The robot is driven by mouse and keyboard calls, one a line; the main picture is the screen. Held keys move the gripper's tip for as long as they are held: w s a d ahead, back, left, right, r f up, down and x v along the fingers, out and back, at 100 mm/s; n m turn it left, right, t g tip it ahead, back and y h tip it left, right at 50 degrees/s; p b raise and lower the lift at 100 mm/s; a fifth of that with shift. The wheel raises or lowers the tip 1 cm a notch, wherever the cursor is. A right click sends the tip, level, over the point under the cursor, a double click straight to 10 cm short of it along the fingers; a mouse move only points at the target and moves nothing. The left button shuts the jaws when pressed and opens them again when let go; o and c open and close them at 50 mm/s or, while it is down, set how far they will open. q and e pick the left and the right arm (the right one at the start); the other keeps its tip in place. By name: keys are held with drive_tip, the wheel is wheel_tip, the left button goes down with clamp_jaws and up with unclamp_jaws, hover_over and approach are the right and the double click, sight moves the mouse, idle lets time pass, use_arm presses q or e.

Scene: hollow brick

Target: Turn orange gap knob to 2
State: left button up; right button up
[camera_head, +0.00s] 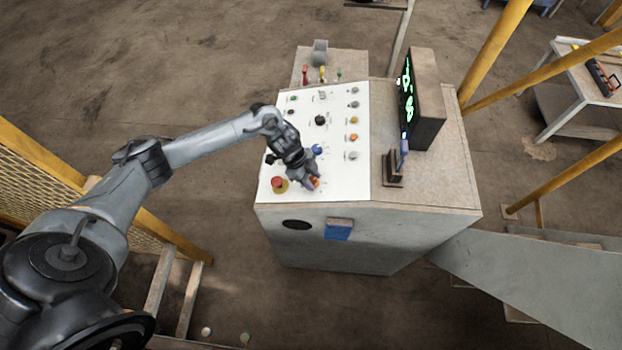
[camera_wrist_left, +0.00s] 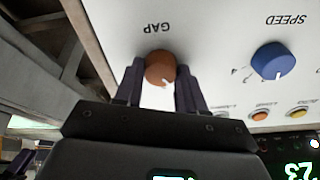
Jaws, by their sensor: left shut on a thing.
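The orange gap knob (camera_wrist_left: 160,68) sits on the white panel under the printed word GAP, which appears upside down in the left wrist view. A small white pointer mark shows on the knob's lower edge. My left gripper (camera_wrist_left: 160,85) has one finger on each side of the knob and is shut on it. In the head view the knob (camera_head: 314,183) is partly hidden by my left gripper (camera_head: 309,180) near the panel's front edge. The scale numbers around the knob are hidden. My right gripper is not in view.
A blue speed knob (camera_wrist_left: 273,61) stands beside the gap knob. A red emergency button (camera_head: 278,184) is just left of the gripper. Several small buttons line the panel's right side. A black display (camera_head: 424,100) with green digits stands on the console.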

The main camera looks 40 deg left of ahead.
use_arm(q)
drive_tip(key=m+b, duration=0.2)
drive_tip(key=m, duration=0.2)
drive_tip(key=shift+f, duration=0.1)
drive_tip(key=shift+m+g+b, duration=0.4)
drive_tip(key=shift+m+b, duration=0.4)
drive_tip(key=shift+m, duration=0.5)
drive_tip(key=o, duration=1)
